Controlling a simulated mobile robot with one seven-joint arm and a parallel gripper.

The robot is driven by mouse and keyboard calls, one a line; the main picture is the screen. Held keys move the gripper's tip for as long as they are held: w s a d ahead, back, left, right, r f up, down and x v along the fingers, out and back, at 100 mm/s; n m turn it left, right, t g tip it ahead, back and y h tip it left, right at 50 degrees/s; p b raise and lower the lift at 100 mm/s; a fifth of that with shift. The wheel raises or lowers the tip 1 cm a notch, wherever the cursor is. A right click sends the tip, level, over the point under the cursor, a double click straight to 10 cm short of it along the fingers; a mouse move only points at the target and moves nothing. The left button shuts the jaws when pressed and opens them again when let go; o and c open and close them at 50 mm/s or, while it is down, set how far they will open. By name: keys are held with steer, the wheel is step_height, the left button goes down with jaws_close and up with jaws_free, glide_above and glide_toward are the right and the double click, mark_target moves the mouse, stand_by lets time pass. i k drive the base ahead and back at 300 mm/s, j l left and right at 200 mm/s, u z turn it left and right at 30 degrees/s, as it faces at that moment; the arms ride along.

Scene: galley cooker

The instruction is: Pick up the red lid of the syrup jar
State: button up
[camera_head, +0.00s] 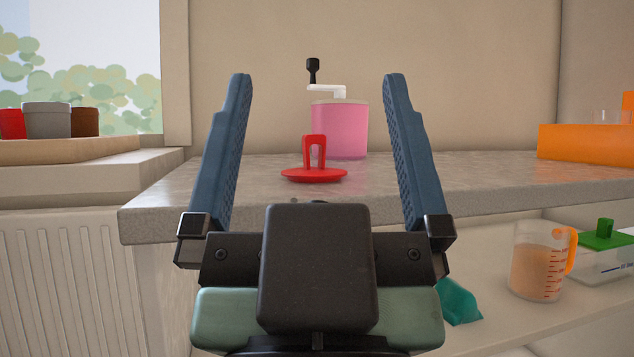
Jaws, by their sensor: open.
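The red lid (314,175) lies flat on the grey counter (480,172), its upright loop handle (314,151) standing up. My gripper (317,78) is open and empty, in the foreground. Its two blue fingers stand wide apart to the left and right of the lid in the picture. The lid shows between them, apparently farther off and touched by neither finger. The syrup jar cannot be made out for certain.
A pink canister with a crank (340,130) stands behind the lid. An orange box (585,143) is at the counter's right. Below, a shelf (520,318) holds a measuring jug (537,265) and a green-lidded container (605,250). Pots (47,120) stand at the window, left.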

mark_target(306, 173)
steer(key=i+l+z, duration=0.25)
steer(key=l+z, duration=0.25)
steer(key=i+l+z, duration=0.25)
steer(key=z, duration=0.25)
steer(key=i, duration=0.1)
